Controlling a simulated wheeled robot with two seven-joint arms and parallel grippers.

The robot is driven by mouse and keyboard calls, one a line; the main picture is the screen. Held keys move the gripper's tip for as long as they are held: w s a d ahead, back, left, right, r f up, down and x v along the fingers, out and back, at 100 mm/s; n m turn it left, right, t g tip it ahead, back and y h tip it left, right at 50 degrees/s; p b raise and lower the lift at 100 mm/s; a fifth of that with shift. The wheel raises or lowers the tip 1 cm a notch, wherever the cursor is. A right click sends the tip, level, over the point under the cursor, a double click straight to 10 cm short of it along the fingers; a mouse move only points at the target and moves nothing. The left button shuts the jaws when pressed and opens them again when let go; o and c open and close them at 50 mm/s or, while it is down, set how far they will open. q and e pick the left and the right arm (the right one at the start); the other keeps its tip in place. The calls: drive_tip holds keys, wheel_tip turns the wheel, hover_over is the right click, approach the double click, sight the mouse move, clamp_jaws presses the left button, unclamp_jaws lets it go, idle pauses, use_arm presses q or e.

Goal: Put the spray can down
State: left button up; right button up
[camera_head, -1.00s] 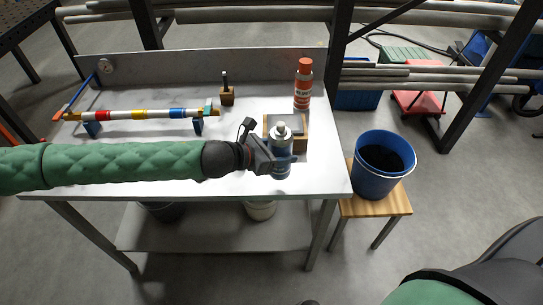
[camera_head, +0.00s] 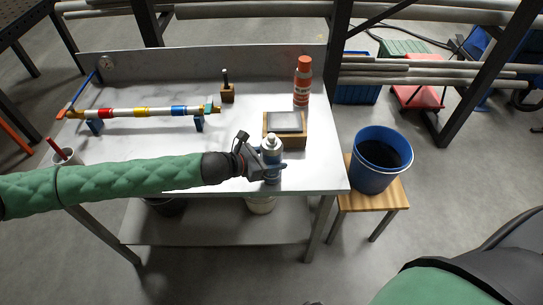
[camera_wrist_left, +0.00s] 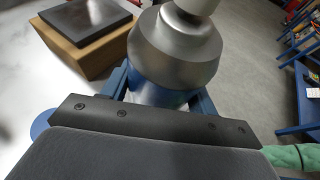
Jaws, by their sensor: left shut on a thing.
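The spray can (camera_head: 272,155) is silver and blue with a pale nozzle. It stands upright in my left gripper (camera_head: 268,172), near the front right edge of the white table (camera_head: 231,129). I cannot tell whether its base touches the table. In the left wrist view, the can (camera_wrist_left: 172,55) fills the top middle, between the blue fingers of my left gripper (camera_wrist_left: 160,92). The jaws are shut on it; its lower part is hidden. My right gripper is out of view.
A wooden block with a grey plate (camera_head: 286,124) sits just behind the can. An orange-red bottle (camera_head: 303,82) stands farther back. A striped bar on stands (camera_head: 140,112) is at the left. A blue bucket (camera_head: 378,165) sits on a stool beside the table.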

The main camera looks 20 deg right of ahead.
use_arm(q)
drive_tip(key=shift+f, duration=0.1)
drive_tip(key=o, duration=1.3)
drive_tip(key=shift+c, duration=0.2)
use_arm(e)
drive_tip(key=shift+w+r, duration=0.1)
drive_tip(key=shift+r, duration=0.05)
use_arm(q)
drive_tip(key=shift+a, duration=0.45)
drive_tip(key=shift+s+a+r+b, duration=0.15)
drive_tip(key=shift+a+r+b, duration=0.2)
drive_tip(key=shift+a+b, duration=0.1)
drive_tip(key=b+v, duration=0.3)
drive_tip(key=v, duration=0.7)
drive_tip(key=shift+r, duration=0.15)
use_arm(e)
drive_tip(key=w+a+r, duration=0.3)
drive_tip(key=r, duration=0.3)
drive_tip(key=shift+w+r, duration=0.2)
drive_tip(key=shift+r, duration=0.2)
